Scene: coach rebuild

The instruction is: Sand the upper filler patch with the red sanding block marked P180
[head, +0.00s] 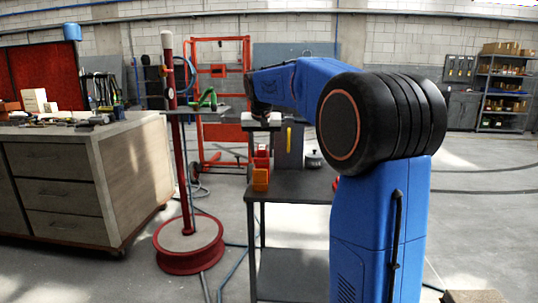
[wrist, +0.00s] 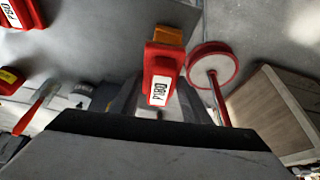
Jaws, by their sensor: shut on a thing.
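My gripper (head: 262,146) points down over the small dark table. It is shut on a red sanding block (wrist: 161,75), between dark fingers in the wrist view. The block's white label is upside down and appears to read P180. The red block also shows in the head view (head: 262,158). An orange piece (wrist: 169,35) shows at its far end; it also shows below it in the head view (head: 260,181). I cannot tell whether the two are joined. I cannot make out the upper filler patch in either view.
Another red block (wrist: 20,13) marked P80 lies at the wrist view's upper left. A grey upright piece (head: 288,150) with a yellow strip and a small pot (head: 314,158) are by the gripper. A red-based stand (head: 190,243) and a drawer bench (head: 120,165) are left.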

